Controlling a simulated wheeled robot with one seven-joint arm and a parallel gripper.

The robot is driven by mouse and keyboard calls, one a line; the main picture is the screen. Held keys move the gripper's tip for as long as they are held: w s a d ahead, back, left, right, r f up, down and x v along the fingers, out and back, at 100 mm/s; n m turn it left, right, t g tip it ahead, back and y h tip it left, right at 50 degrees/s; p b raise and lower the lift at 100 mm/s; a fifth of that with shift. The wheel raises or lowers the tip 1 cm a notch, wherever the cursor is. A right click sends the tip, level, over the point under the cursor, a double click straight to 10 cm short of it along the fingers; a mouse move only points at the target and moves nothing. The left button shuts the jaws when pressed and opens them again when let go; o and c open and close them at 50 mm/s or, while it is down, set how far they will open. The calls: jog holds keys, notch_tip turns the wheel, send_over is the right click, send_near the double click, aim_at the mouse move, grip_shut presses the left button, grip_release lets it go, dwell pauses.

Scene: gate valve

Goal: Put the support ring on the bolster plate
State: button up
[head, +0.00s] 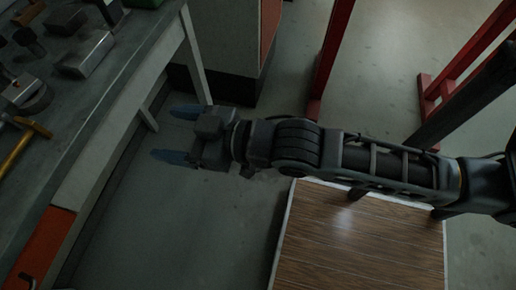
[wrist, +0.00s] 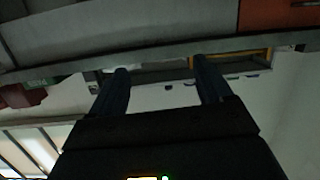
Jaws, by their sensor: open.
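My gripper (head: 172,135) is open and empty, its two blue fingers pointing left over the floor beside the workbench. In the wrist view its fingers (wrist: 160,80) stand apart with nothing between them, facing the bench's edge. I cannot pick out the support ring for sure. A dark round metal part (head: 28,94) lies on the bench at left, but I cannot tell whether it is the ring. I cannot identify the bolster plate in either view.
The grey workbench (head: 95,130) holds a metal block (head: 88,54) and a yellow-handled hammer (head: 18,150). A wood-topped surface (head: 350,245) lies below my arm. Red frame posts (head: 335,50) stand behind it. Bare floor (head: 180,230) is free between bench and wooden top.

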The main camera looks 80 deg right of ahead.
jog(key=s+r+g, duration=0.1)
jog(key=s, duration=1.8)
jog(key=shift+s+a+r+m+h, duration=0.2)
jog(key=shift+r+m+h, duration=0.05)
jog(key=shift+m+h, duration=0.05)
jog(key=shift+o, duration=0.3)
jog(key=shift+s+r, duration=0.15)
jog(key=shift+s, duration=0.2)
jog(key=shift+o, duration=0.8)
jog(key=shift+s+r, duration=0.1)
jog(key=shift+s, duration=0.1)
jog(key=shift+o, duration=0.9)
